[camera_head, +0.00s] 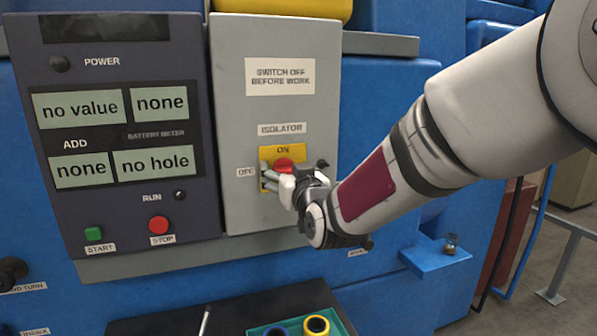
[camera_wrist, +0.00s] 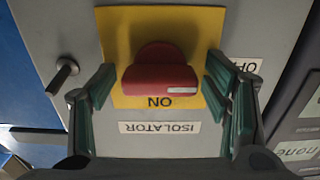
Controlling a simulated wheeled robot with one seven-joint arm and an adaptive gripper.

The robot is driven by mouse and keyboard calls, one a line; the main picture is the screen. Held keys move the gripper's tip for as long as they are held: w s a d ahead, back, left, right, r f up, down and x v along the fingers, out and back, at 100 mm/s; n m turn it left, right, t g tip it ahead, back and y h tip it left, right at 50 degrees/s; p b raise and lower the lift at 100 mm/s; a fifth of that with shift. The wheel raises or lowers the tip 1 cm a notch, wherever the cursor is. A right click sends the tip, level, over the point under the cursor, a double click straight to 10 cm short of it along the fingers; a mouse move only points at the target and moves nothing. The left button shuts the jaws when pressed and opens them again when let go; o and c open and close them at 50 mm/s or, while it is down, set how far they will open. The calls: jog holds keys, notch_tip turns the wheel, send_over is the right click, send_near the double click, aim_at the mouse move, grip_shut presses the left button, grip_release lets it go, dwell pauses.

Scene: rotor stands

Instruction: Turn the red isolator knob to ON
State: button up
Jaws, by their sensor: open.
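The red isolator knob (camera_head: 283,164) sits on a yellow plate (camera_head: 268,153) on the grey isolator box (camera_head: 250,100). The ON label is above it and the OFF label is to its left. In the wrist view, which is upside down, the knob (camera_wrist: 160,75) has its bar lying sideways. Its white mark is at the right end, on the side of the OFF label (camera_wrist: 240,64). My gripper (camera_wrist: 160,95) is open, with one finger on each side of the knob and a small gap at both sides. In the head view my gripper (camera_head: 275,178) partly hides the knob's lower part.
A dark control panel (camera_head: 120,190) with displays, a green start button (camera_head: 93,233) and a red stop button (camera_head: 159,224) stands to the left. A small dark latch (camera_wrist: 64,75) sticks out of the box beside my gripper. A tray (camera_head: 325,315) with rings lies below.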

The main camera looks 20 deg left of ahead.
jog(key=c, duration=1.2)
jog(key=shift+o, duration=0.2)
jog(key=shift+m, duration=0.4)
jog(key=m+b, duration=0.2)
jog(key=m, duration=0.1)
jog(key=shift+w+f, duration=0.1)
jog(key=m+b, duration=0.3)
jog(key=m, duration=0.2)
jog(key=shift+d, duration=0.1)
jog(key=m+b, duration=0.4)
jog(key=m, duration=0.1)
jog(key=shift+f+m, duration=0.1)
jog(key=shift+m, duration=0.2)
jog(key=m+b, duration=0.3)
jog(key=shift+m, duration=0.4)
